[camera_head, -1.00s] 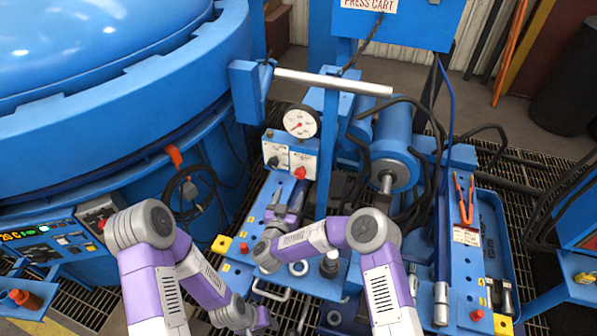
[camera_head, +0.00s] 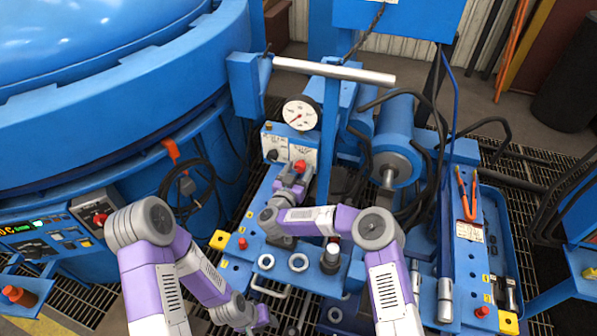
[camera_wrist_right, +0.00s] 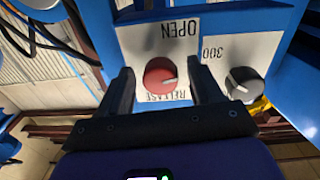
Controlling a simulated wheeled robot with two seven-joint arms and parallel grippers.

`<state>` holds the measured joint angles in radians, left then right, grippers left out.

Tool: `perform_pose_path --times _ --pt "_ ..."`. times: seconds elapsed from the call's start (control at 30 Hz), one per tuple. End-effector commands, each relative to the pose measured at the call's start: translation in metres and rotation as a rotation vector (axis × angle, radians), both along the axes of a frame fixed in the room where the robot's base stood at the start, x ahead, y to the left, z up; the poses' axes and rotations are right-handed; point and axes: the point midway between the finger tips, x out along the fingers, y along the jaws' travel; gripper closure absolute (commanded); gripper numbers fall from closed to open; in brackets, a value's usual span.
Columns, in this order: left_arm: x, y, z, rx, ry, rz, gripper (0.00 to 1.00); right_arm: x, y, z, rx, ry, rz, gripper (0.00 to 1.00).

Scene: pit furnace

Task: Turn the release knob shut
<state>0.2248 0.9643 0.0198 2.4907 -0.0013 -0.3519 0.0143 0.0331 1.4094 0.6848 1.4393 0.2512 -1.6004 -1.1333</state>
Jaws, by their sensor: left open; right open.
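The red release knob (camera_head: 300,165) sits on a white label plate on the blue press cart's panel. In the right wrist view the same knob (camera_wrist_right: 160,76) shows large, with a pale pointer line toward the right. The words OPEN and RELEASE appear upside down around it. My right gripper (camera_wrist_right: 161,72) is open, with one finger on each side of the knob and a visible gap to each. In the head view my right gripper (camera_head: 295,177) is right at the knob and partly hides it. My left gripper (camera_head: 262,322) is low in the picture, away from the knob.
A black knob (camera_wrist_right: 243,84) is beside the red one, close to a finger. A pressure gauge (camera_head: 299,114) stands just above the panel. A steel bar (camera_head: 335,71) crosses above. A blue cylinder (camera_head: 393,150) and black hoses are to the right.

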Motion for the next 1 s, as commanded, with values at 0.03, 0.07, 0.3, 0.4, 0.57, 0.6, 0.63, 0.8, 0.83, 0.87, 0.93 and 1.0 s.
perform_pose_path --times 0.03,0.07,0.3,0.4,0.57,0.6,0.63,0.8,0.83,0.87,0.93,1.0 --pt "0.0 -0.0001 0.0001 0.0 0.0 0.0 0.57 -0.0002 0.0001 0.0 0.0 0.0 0.0 0.35" --pt "0.0 -0.0001 0.0001 0.0 0.0 0.0 0.57 -0.0002 0.0001 0.0 0.0 0.0 0.0 0.38" --pt "0.0 -0.0001 0.0001 0.0 0.0 0.0 0.57 -0.0004 0.0001 0.0 0.0 0.0 0.0 0.75" --pt "0.0 0.0 0.0001 0.0 0.0 0.0 0.57 -0.0004 0.0 -0.0001 0.0 0.0 0.0 0.9" --pt "0.0 0.0 0.0001 0.0 0.0 0.0 0.57 -0.0004 0.0 0.0 0.006 -0.002 0.0 0.91" --pt "0.0 0.0 0.0001 0.0 0.0 0.0 0.57 -0.0004 0.0 0.0 0.01 -0.004 -0.001 0.91" --pt "0.0 -0.0001 0.0001 0.0 0.0 0.0 0.57 -0.0004 0.0 0.0 0.015 -0.006 -0.001 0.91" --pt "0.0 0.0 0.0002 0.0 0.0 0.0 0.57 -0.0003 0.0001 0.0004 0.073 -0.025 -0.001 0.91" --pt "0.0 0.0 0.0002 0.0 0.0 0.0 0.57 -0.0002 0.0002 0.0006 0.089 -0.03 -0.001 0.91" --pt "0.0 0.0 0.0002 0.0 0.0 0.0 0.57 -0.0002 0.0003 0.0008 0.105 -0.035 0.0 0.91" --pt "0.0 -0.0001 0.0001 0.0 0.0 0.0 0.57 -0.0002 0.0003 0.0008 0.153 -0.052 0.0 0.91" --pt "0.0 -0.0001 -0.0002 0.0 0.0 0.0 0.57 -0.0002 0.0001 0.0003 0.205 -0.068 -0.001 0.91"
